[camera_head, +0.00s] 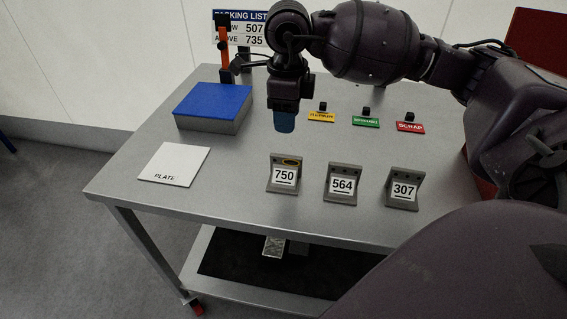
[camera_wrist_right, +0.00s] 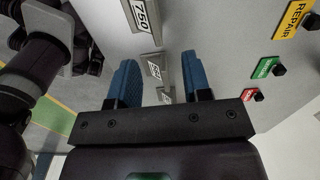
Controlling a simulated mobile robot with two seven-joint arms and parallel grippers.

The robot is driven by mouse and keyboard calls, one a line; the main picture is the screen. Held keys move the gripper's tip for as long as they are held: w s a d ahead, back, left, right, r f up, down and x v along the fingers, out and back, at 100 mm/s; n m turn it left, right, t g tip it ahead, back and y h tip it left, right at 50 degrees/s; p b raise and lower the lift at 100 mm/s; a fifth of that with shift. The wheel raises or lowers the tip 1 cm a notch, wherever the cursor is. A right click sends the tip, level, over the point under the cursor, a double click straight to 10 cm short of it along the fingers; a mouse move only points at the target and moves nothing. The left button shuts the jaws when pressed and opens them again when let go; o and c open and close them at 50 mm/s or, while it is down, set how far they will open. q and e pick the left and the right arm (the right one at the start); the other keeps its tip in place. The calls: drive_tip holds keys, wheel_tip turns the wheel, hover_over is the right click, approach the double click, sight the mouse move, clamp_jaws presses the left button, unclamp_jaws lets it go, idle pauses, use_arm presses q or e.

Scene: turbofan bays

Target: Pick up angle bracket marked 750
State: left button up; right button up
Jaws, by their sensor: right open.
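The angle bracket marked 750 (camera_head: 284,175) stands on the grey table, leftmost in a row with brackets marked 564 (camera_head: 342,184) and 307 (camera_head: 403,190). In the right wrist view the 750 bracket (camera_wrist_right: 142,15) shows at the top, beyond my fingers. My right gripper (camera_head: 285,122) hangs above the table, behind the 750 bracket in the head view, apart from it. In the wrist view its two blue fingers (camera_wrist_right: 160,85) are open with nothing held; the 564 bracket (camera_wrist_right: 155,68) shows in the gap between them. My left gripper is not in view.
A blue-topped box (camera_head: 214,101) and a white PLATE card (camera_head: 174,164) lie on the left. Yellow (camera_head: 321,117), green (camera_head: 366,122) and red SCRAP (camera_head: 410,127) labels stand behind the brackets. A packing list sign (camera_head: 240,28) and an orange-handled tool (camera_head: 224,50) stand at the back.

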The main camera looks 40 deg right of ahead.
hover_over(286, 156)
drive_tip(key=f, duration=0.4)
drive_tip(key=shift+w+d+f+b, duration=0.15)
drive_tip(key=shift+d+f+b, duration=0.1)
drive_tip(key=shift+f+b, duration=0.1)
drive_tip(key=shift+f, duration=0.7)
drive_tip(key=shift+a+f+b, duration=0.2)
drive_tip(key=shift+f+b, duration=0.25)
drive_tip(key=shift+f, duration=1.85)
clamp_jaws()
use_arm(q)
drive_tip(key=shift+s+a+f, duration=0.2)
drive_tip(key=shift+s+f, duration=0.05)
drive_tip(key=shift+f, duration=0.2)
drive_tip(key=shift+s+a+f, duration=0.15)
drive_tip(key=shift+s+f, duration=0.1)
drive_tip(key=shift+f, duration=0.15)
